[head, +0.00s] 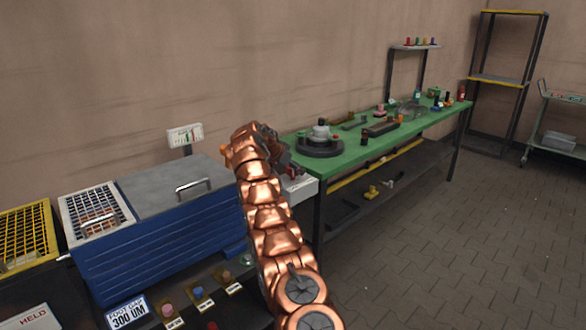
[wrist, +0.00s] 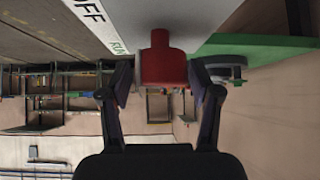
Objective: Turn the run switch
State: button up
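The run switch is a red knob (wrist: 163,48) on a pale panel (wrist: 190,14) marked "OFF" and, partly cut off, what looks like "RUN", in the wrist view. My gripper (wrist: 161,76) has one finger on each side of the knob. The fingers are apart, with a narrow gap visible at the left finger; I cannot tell whether the right one touches. In the head view my arm reaches to a white box (head: 300,187) at the near end of the green bench. My gripper's tip and the knob are mostly hidden there behind the arm.
A blue tank (head: 165,250) with a grey handled lid stands left of my arm. A small gauge (head: 186,135) rises behind it. The green bench (head: 350,152) carries a round fixture (head: 320,144) and several small parts.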

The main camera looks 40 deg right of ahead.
jog(key=shift+o, duration=0.5)
jog(key=shift+a+r, duration=0.1)
jog(key=shift+r, duration=0.1)
jog(key=shift+a+r, duration=0.3)
jog(key=shift+r, duration=0.05)
jog(key=v, duration=1)
jog(key=shift+a+r, duration=0.2)
jog(key=shift+a, duration=0.15)
